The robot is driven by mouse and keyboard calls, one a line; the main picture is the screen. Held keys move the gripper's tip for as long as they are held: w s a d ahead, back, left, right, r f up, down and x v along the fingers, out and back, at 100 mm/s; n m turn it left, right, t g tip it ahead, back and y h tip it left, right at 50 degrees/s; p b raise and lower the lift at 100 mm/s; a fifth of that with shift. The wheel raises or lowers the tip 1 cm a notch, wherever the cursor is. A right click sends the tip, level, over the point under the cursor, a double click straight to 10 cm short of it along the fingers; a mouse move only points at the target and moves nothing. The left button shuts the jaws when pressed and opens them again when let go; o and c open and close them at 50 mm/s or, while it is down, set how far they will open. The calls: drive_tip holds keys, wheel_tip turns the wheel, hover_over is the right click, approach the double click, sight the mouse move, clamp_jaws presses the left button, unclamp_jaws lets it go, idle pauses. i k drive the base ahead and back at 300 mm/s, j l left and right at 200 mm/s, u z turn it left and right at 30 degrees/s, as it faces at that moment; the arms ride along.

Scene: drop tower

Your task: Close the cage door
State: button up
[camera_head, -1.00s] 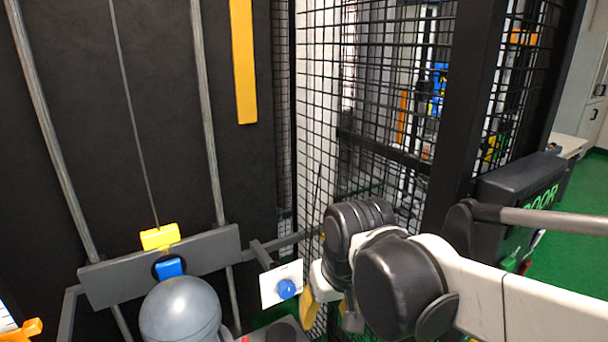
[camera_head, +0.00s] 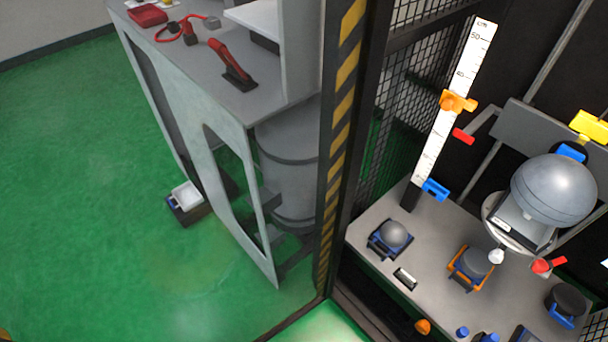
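The head view looks down on the left side of the drop tower cage. A black and yellow striped post (camera_head: 341,120) stands upright at the edge of the cage opening. Black wire mesh (camera_head: 425,62) fills the cage side behind it. I cannot make out the cage door in this view, so its position is not shown. My gripper and arm are out of view.
Inside the cage, a grey sphere (camera_head: 553,190) sits above a grey bench (camera_head: 425,262) with several small devices. A white ruler (camera_head: 460,95) stands beside it. Left are a grey workbench (camera_head: 270,92), a small box (camera_head: 186,202) on the floor and open green floor (camera_head: 85,190).

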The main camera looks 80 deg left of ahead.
sight(366, 24)
drive_tip(key=k+j, duration=0.1)
drive_tip(key=k, duration=0.35)
drive_tip(key=k+u, duration=0.15)
drive_tip(key=k, duration=0.3)
drive_tip(key=k+j, duration=0.2)
drive_tip(key=k, duration=0.25)
drive_tip(key=k+j+u, duration=0.1)
drive_tip(key=k, duration=0.35)
drive_tip(key=k+j, duration=0.2)
drive_tip(key=k, duration=0.25)
drive_tip(key=k+j, duration=0.15)
drive_tip(key=j, duration=0.2)
drive_tip(key=k+j+u, duration=0.1)
drive_tip(key=j, duration=0.3)
drive_tip(key=k+j+u, duration=0.1)
drive_tip(key=k+j, duration=0.3)
drive_tip(key=j, duration=0.35)
drive_tip(key=i+j+u, duration=0.15)
drive_tip(key=u, duration=0.3)
drive_tip(key=i, duration=0.1)
